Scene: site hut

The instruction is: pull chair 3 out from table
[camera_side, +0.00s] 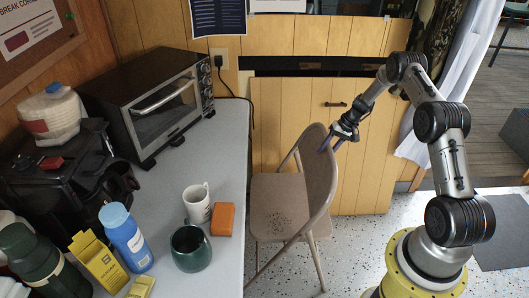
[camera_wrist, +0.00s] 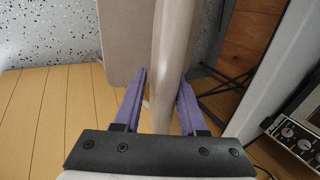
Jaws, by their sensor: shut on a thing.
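A beige folding chair (camera_side: 280,204) stands at the right edge of the grey table (camera_side: 238,130), its seat close beside the table edge and its backrest facing right. My gripper (camera_side: 331,142) is at the upper part of the backrest. In the wrist view the purple fingers of my gripper (camera_wrist: 161,95) lie on either side of the backrest's edge (camera_wrist: 174,55), shut on it. The chair seat (camera_wrist: 126,40) shows at the upper left there. No number is visible on the chair.
On the table are a white mug (camera_side: 197,204), a dark green mug (camera_side: 190,249), an orange block (camera_side: 224,219), a blue bottle (camera_side: 126,238), a yellow box (camera_side: 97,262) and a toaster oven (camera_side: 150,100). Wooden cabinets (camera_side: 290,120) stand behind the chair. Speckled floor (camera_side: 345,250) is open to its right.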

